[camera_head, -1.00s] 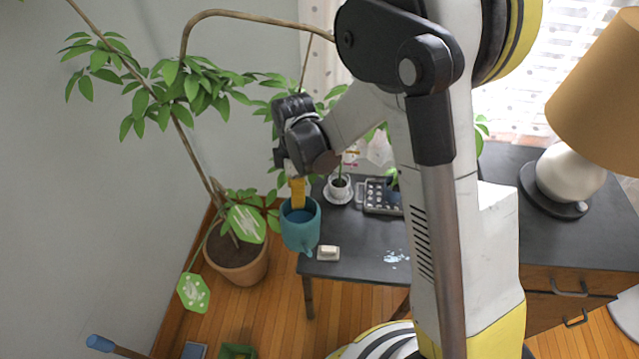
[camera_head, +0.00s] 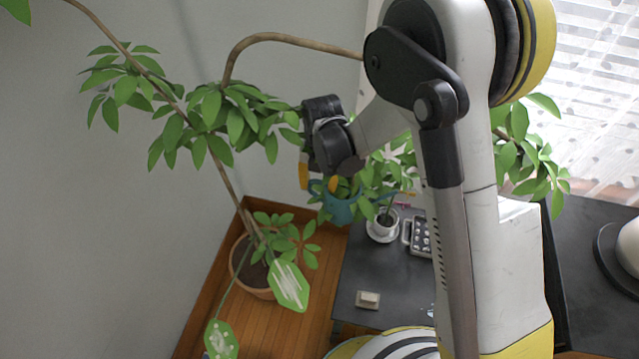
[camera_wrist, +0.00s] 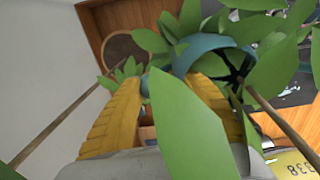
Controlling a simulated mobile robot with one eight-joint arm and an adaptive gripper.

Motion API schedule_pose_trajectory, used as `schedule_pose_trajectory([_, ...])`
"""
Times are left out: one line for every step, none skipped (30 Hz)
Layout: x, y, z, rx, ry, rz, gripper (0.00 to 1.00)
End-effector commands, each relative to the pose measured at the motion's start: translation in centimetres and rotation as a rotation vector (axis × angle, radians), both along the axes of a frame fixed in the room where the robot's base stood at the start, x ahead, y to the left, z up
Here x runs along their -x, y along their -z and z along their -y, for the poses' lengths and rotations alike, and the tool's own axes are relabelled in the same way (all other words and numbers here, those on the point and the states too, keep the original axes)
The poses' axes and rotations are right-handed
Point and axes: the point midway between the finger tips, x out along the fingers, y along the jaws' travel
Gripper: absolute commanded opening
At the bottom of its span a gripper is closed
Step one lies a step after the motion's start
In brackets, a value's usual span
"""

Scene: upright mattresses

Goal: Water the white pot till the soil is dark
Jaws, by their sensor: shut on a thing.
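The white pot (camera_head: 383,229) stands on a white saucer on the dark table, with a small plant in it. Its soil looks brown, but it is too small to tell how wet it is. My gripper (camera_head: 318,184) is shut on a teal watering can (camera_head: 341,211), up and left of the white pot and apart from it in the picture. Leaves partly cover the can. In the wrist view, the yellow fingers (camera_wrist: 160,112) show with the can's teal rim (camera_wrist: 205,43) beyond them, and a large leaf hides part of the grip.
A tall plant in a terracotta pot (camera_head: 248,268) stands on the floor at left, its leaves close around my gripper. On the table (camera_head: 375,275) are a small pale block (camera_head: 368,299) and a grey tray (camera_head: 420,236).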

Motion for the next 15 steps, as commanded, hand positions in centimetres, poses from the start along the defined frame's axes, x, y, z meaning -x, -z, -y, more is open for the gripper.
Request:
schedule_pose_trajectory([0.0,0.0,0.0,0.000,0.000,0.000,0.04])
schedule_pose_trajectory([0.0,0.1,0.0,-0.001,0.000,0.000,0.04])
schedule_pose_trajectory([0.0,0.1,0.0,-0.002,0.000,0.000,0.04])
schedule_pose_trajectory([0.0,0.3,0.1,-0.008,0.001,0.002,0.04])
schedule_pose_trajectory([0.0,0.6,0.0,-0.018,0.001,0.003,0.04])
schedule_pose_trajectory([0.0,1.0,0.0,-0.033,0.001,0.005,0.04])
schedule_pose_trajectory([0.0,1.3,0.0,-0.046,0.001,0.009,0.04])
schedule_pose_trajectory([0.0,1.6,-0.1,-0.061,0.001,0.012,0.04])
schedule_pose_trajectory([0.0,2.1,-0.1,-0.079,0.002,0.016,0.04])
schedule_pose_trajectory([0.0,2.4,-0.1,-0.095,0.003,0.018,0.04])
schedule_pose_trajectory([-0.1,2.7,-0.2,-0.109,0.002,0.022,0.04])
schedule_pose_trajectory([-0.1,3.1,-0.3,-0.128,0.002,0.026,0.04])
schedule_pose_trajectory([-0.1,3.3,-0.3,-0.141,0.002,0.028,0.04])
schedule_pose_trajectory([-0.1,3.5,-0.3,-0.155,0.003,0.031,0.04])
schedule_pose_trajectory([-0.1,3.6,-0.2,-0.183,0.004,0.037,0.04])
